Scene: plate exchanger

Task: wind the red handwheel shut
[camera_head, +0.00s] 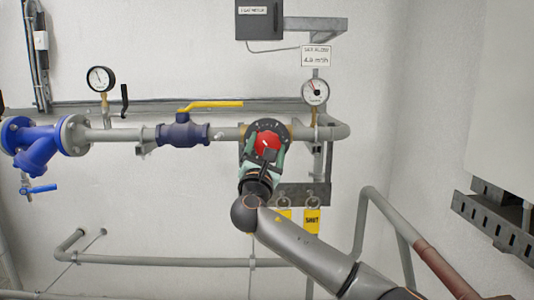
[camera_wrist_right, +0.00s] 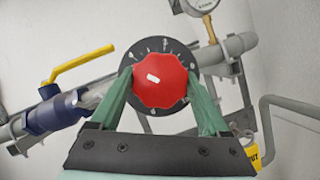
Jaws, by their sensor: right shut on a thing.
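My right gripper (camera_head: 267,154) reaches up to the wheel from below. Its green fingers (camera_wrist_right: 160,98) stand on either side of the wheel and are shut on it. My left gripper is not in view.
A blue valve (camera_head: 183,133) with a yellow lever (camera_head: 212,104) sits on the pipe to the left. A pressure gauge (camera_head: 315,92) stands to the upper right. Yellow tags (camera_head: 311,220) hang from a grey bracket below right. A lower pipe (camera_head: 170,261) crosses the wall.

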